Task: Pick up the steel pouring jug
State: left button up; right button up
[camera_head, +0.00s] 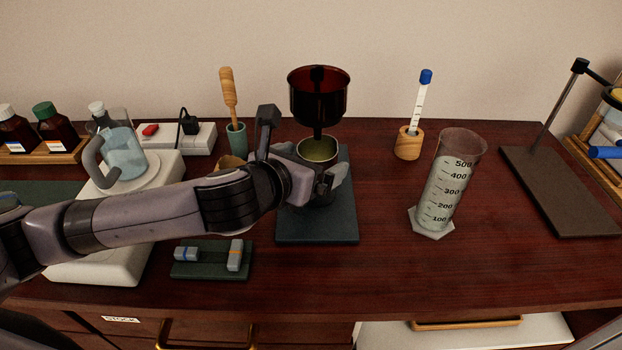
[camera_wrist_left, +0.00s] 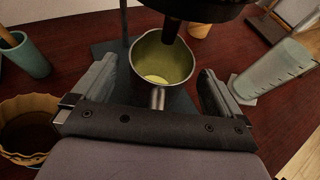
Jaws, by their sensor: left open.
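The steel pouring jug (camera_head: 320,150) stands upright on a dark base plate (camera_head: 317,229), below a dark red funnel (camera_head: 319,95). A little yellowish liquid shows inside it. My left gripper (camera_head: 318,173) is at the jug, covering much of its near side. In the left wrist view, the jug (camera_wrist_left: 147,55) lies ahead between the two open fingers of my left gripper (camera_wrist_left: 157,75), with its handle (camera_wrist_left: 157,97) pointing toward the palm. Gaps show on both sides of the jug. The funnel stem (camera_wrist_left: 170,30) hangs over the jug's mouth. My right gripper is not in view.
A graduated cylinder (camera_head: 445,190) stands to the right, and a thermometer in a wooden holder (camera_head: 408,145) behind it. A green cup (camera_head: 236,140) with a wooden-handled tool stands at left. A flask (camera_head: 122,150) sits on a white device. The table front right is clear.

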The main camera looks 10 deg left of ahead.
pick_arm(q)
jog(key=c, duration=1.5)
jog(key=shift+r, duration=0.15)
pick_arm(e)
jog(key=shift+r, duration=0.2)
